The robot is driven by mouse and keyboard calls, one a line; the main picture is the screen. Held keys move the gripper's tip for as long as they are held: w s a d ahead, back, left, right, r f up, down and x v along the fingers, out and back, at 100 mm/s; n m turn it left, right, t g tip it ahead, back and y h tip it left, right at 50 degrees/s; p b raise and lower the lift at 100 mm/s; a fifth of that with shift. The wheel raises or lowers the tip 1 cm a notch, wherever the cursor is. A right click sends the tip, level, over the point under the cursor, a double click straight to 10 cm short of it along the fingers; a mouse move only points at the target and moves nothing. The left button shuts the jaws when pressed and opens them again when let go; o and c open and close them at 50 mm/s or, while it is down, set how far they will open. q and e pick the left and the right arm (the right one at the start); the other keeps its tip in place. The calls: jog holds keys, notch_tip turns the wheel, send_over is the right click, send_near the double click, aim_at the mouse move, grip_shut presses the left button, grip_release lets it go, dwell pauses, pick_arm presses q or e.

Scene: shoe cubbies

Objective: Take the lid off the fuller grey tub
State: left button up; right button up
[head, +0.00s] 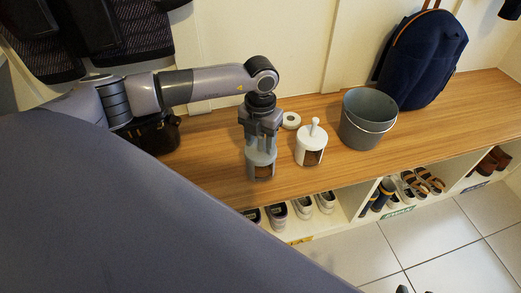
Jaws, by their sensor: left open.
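A small grey tub (261,169) stands on the wooden bench top near its front edge, with brown contents showing through an opening in its side. My left gripper (262,145) points straight down over this tub, its open fingers at the tub's top. The gripper hides the lid and any knob, and I cannot tell if the fingers touch it. A white tub (310,150) with a knobbed white lid stands just to the right, also showing brown contents low in its side. My right gripper is not in view.
A white ring-shaped roll (291,120) lies behind the tubs. A grey bucket (366,122) and a navy backpack (425,58) stand to the right. A dark bag (157,133) is at the left. Shoes (303,207) fill cubbies below. The bench's right end is clear.

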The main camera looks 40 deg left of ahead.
pick_arm(q)
jog(key=shift+f, duration=0.15)
grip_shut()
